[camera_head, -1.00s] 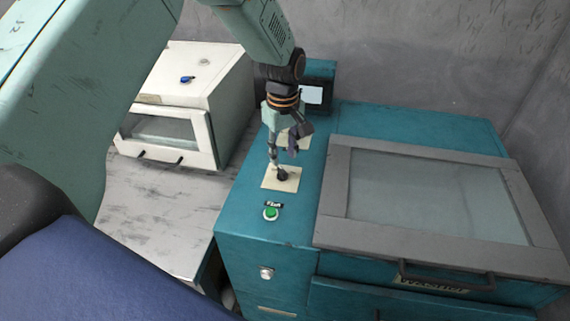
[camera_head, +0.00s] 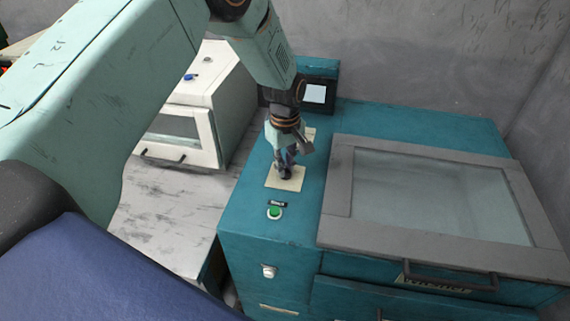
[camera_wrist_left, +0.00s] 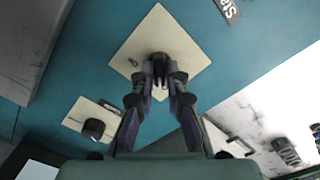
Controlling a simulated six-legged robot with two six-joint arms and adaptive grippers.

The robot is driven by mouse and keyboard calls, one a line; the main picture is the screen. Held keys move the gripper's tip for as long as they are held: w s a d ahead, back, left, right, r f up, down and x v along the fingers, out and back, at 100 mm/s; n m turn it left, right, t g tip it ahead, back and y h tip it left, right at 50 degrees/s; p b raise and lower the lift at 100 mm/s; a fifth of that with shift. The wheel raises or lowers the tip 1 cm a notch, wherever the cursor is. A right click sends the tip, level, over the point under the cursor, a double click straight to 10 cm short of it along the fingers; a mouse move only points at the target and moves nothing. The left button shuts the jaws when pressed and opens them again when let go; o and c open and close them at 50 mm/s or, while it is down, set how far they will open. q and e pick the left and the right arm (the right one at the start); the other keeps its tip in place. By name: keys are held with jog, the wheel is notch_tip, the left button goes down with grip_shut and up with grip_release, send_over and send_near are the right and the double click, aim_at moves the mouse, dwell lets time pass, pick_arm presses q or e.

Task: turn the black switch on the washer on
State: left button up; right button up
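The teal washer (camera_head: 246,210) fills the middle and right of the head view. A black switch (camera_wrist_left: 158,62) stands on a cream plate (camera_head: 290,184) on the washer's top. My left gripper (camera_head: 286,165) points down over this plate and mostly hides the switch in the head view. In the left wrist view, the two fingertips of my left gripper (camera_wrist_left: 162,80) are close together at the switch and appear shut on it. A second black knob (camera_wrist_left: 94,129) sits on another cream plate (camera_wrist_left: 75,122). My right gripper is not in view.
A green button (camera_head: 274,213) with a black label lies in front of the plate. The washer's grey-framed glass lid (camera_head: 430,195) is closed, to the right. A white machine (camera_head: 215,95) stands left on a pale worktop. A small screen (camera_head: 316,93) is behind.

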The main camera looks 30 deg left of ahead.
pick_arm(q)
jog(key=shift+c, duration=0.8)
jog(key=shift+d, duration=0.1)
grip_shut()
jog(key=m+p, duration=0.1)
jog(key=m, duration=0.3)
jog(key=shift+r, duration=0.1)
jog(key=m, duration=0.4)
jog(key=shift+m, duration=0.3)
jog(key=m, duration=0.4)
jog(key=shift+m, duration=2.7)
jog(key=shift+w, duration=0.1)
